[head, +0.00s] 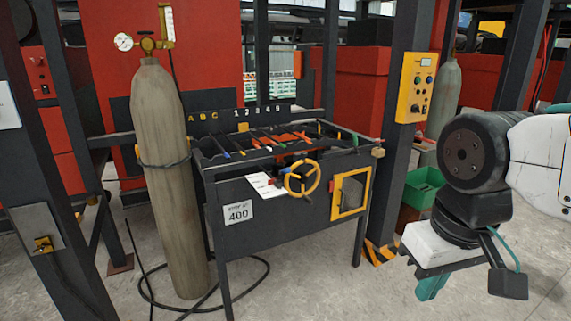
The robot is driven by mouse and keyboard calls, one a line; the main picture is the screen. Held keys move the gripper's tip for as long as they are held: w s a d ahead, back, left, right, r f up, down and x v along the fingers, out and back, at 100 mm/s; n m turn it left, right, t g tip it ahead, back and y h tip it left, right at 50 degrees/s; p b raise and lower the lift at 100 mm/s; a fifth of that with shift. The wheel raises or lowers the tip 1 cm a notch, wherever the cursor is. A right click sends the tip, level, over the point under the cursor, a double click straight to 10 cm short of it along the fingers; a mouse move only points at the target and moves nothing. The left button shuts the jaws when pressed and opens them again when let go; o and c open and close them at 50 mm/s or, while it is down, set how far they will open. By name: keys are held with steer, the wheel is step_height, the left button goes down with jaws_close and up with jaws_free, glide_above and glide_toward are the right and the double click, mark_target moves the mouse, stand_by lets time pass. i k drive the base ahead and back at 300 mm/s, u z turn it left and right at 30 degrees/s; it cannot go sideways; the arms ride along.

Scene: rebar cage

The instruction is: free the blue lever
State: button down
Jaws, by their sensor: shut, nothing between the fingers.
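A dark workbench (285,205) holds a shallow open tray with several thin dark rods across it, their tips in different colours. A small blue tip (226,154) shows at the tray's front left; it may belong to the blue lever, but it is too small to be sure. A blue part (285,174) also shows behind the yellow handwheel (302,178). Orange-red pieces (290,138) lie among the rods, and how they cross is unclear. My gripper (432,288) hangs at the right, pointing down, shut and empty, well apart from the bench.
A tall gas cylinder (167,180) stands left of the bench, with a black hose (150,296) on the floor. A dark post with a yellow control box (414,88) stands between bench and arm. A green bin (423,187) sits behind.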

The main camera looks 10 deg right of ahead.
mark_target(287, 170)
steer(key=u, duration=0.25)
steer(key=i, duration=1.35)
steer(key=z, duration=0.35)
